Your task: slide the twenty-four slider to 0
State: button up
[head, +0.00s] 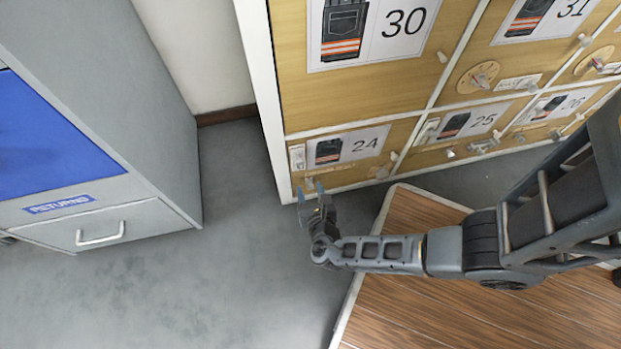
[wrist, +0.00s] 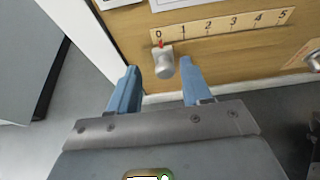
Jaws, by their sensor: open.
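The twenty-four slider is a grey knob (wrist: 163,65) with a red pointer under a pale scale (wrist: 225,32) marked 0 to 5. Its pointer stands at the 0 mark, at the left end of the scale. My gripper (wrist: 158,75) is open, with one blue finger to the left of the knob and one to the right. Neither finger is clearly touching the knob. In the head view my gripper (head: 310,188) is at the lower left corner of the door labelled 24 (head: 350,148). I cannot make out the slider there.
Doors 30 (head: 375,35), 25 (head: 468,124) and others with dials and knobs adjoin door 24. A grey returns cabinet (head: 110,190) stands to the left, with clear floor (head: 240,220) between. A wooden platform (head: 450,310) lies below my arm.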

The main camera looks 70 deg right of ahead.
jog(key=p+v, duration=0.3)
jog(key=v, duration=0.4)
jog(key=shift+s+a+r, duration=0.15)
jog(key=shift+s+a, duration=0.05)
jog(key=shift+a, duration=0.1)
dwell(0.3)
